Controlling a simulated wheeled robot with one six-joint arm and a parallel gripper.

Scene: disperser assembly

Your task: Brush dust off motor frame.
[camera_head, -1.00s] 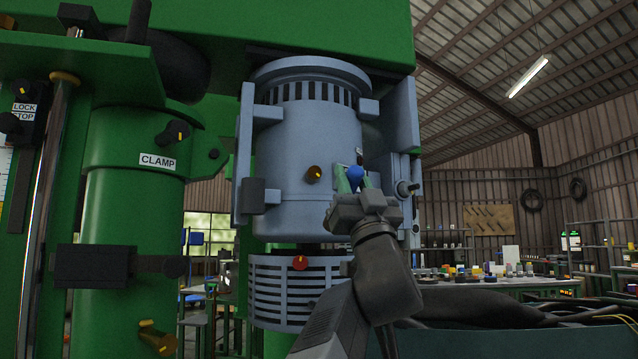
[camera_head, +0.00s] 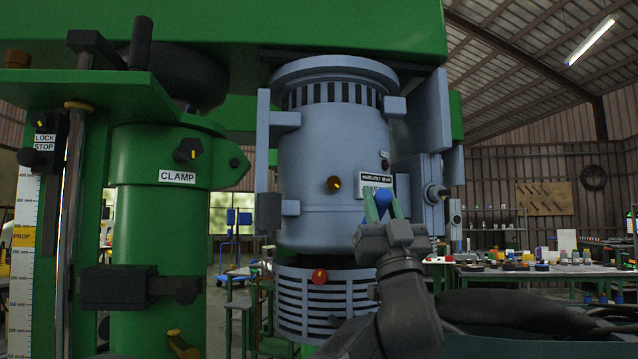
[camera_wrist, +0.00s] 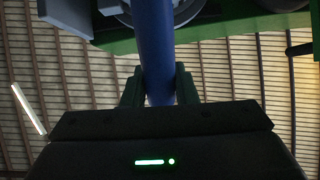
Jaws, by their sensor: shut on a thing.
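The blue-grey motor frame (camera_head: 325,155) hangs upright under the green machine head, with a slotted band near its top. No dust can be made out on it. My gripper (camera_head: 384,207) is in front of the motor's lower right side. Its green fingers are shut on a blue handle (camera_head: 383,199), probably the brush, which also shows in the wrist view (camera_wrist: 154,50) running upward between my fingers (camera_wrist: 158,90). The far end of the handle is out of that frame, and no bristles show. I cannot tell whether it touches the motor.
A slotted guard (camera_head: 300,310) with a red knob sits below the motor. A green column (camera_head: 150,240) with a CLAMP label stands at left. A grey side plate (camera_head: 432,110) flanks the motor at right. A workbench (camera_head: 540,273) with small items stands behind.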

